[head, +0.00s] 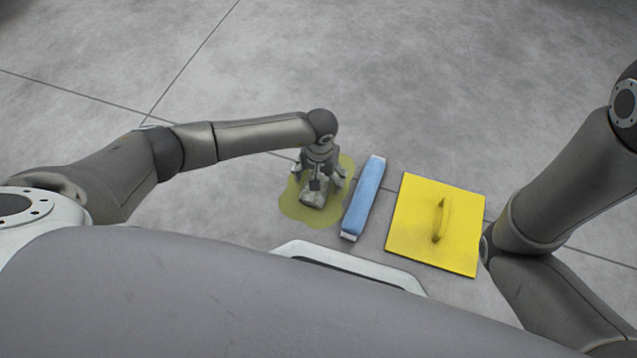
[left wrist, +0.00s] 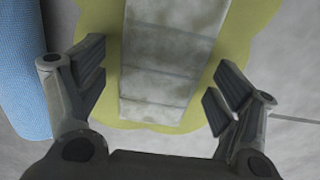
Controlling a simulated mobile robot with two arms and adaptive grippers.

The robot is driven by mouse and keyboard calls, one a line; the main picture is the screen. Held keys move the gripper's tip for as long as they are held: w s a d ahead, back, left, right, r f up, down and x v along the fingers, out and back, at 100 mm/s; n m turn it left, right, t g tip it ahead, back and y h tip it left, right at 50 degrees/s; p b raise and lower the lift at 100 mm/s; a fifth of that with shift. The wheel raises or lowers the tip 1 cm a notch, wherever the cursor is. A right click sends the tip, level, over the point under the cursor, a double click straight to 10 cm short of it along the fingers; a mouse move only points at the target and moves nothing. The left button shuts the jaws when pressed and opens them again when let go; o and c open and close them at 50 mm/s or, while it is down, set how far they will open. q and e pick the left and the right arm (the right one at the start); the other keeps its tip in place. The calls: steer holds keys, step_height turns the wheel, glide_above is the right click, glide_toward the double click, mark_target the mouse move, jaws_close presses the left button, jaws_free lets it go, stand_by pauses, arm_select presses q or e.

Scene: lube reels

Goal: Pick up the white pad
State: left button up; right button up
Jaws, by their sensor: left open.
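The white pad (head: 313,198) is a greyish-white, stained block lying in a yellow-green puddle (head: 292,207) on the floor. In the left wrist view the pad (left wrist: 166,65) runs down the middle, with faint cross lines and dirty patches. My left gripper (head: 320,182) points down over the pad, partly hiding it in the head view. Its fingers (left wrist: 158,82) are open, one on each side of the pad, with gaps visible between them and its sides. My right arm is at the right edge of the head view; its gripper is not visible.
A long blue pad (head: 364,197) with white ends lies just right of the puddle; its blue side (left wrist: 22,75) shows at the left wrist view's left edge. A yellow square board (head: 415,215) with a raised handle lies farther right. Floor beyond is clear.

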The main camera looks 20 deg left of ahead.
arm_select(q)
steer(key=shift+c, duration=0.3)
steer(key=c, duration=1)
steer(key=shift+o, duration=0.2)
steer(key=shift+r, duration=0.15)
